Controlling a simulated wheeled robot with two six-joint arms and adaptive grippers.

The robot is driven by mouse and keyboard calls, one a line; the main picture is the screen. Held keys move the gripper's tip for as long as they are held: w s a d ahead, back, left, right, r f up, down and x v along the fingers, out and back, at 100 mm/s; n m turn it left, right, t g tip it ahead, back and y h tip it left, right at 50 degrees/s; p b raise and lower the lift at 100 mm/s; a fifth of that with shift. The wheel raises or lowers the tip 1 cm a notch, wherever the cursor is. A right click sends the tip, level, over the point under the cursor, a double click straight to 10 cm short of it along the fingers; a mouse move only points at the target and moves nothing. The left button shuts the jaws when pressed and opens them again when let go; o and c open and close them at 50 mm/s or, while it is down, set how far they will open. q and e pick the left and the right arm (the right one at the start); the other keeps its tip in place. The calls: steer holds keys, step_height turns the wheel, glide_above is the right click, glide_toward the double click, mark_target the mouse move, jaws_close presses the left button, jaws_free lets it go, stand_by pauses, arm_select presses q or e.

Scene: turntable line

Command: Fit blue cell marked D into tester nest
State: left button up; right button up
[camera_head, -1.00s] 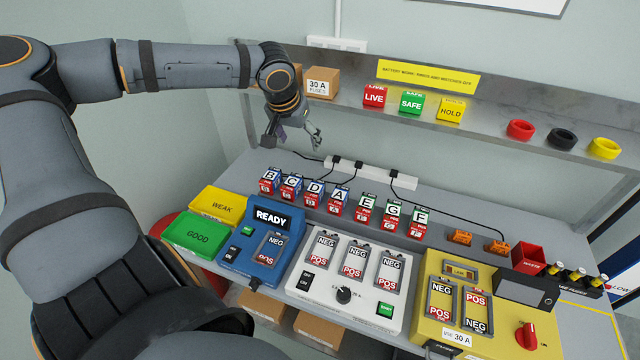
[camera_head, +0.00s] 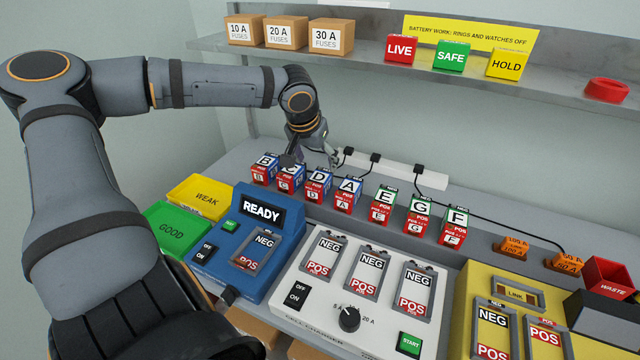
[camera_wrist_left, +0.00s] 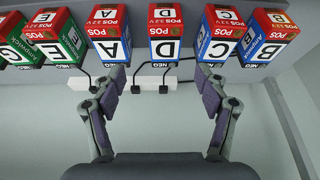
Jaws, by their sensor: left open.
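The blue cell marked D (camera_head: 318,186) stands in a row of cells at the back of the bench, between blue cells C (camera_head: 290,178) and A (camera_head: 348,193). The blue tester (camera_head: 218,262) has a screen reading READY and an empty nest (camera_head: 257,249) marked NEG and POS. My left gripper (camera_head: 313,157) is open and empty, just behind and above the row near D. In the left wrist view, cell D (camera_wrist_left: 166,37) lies ahead between the two spread fingers (camera_wrist_left: 160,80), seemingly untouched. My right gripper is in neither view.
Blue cell B (camera_head: 264,169) and green cells E (camera_head: 383,204), G (camera_head: 420,214) and F (camera_head: 455,225) share the row. A white charger (camera_head: 340,316) stands right of the tester. Yellow (camera_head: 198,197) and green (camera_head: 172,230) trays lie left. A shelf (camera_head: 380,70) runs above.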

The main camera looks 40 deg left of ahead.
mark_target(319, 177)
arm_select(q)
steer(key=x, duration=0.5)
steer(key=shift+w+f, duration=0.1)
steer(key=shift+f, duration=0.05)
steer(key=x, duration=0.3)
steer(key=a+x, duration=0.1)
steer(key=x, duration=0.1)
steer(key=shift+f, duration=0.1)
steer(key=shift+d, duration=0.1)
steer(key=shift+c, duration=1)
jaws_close()
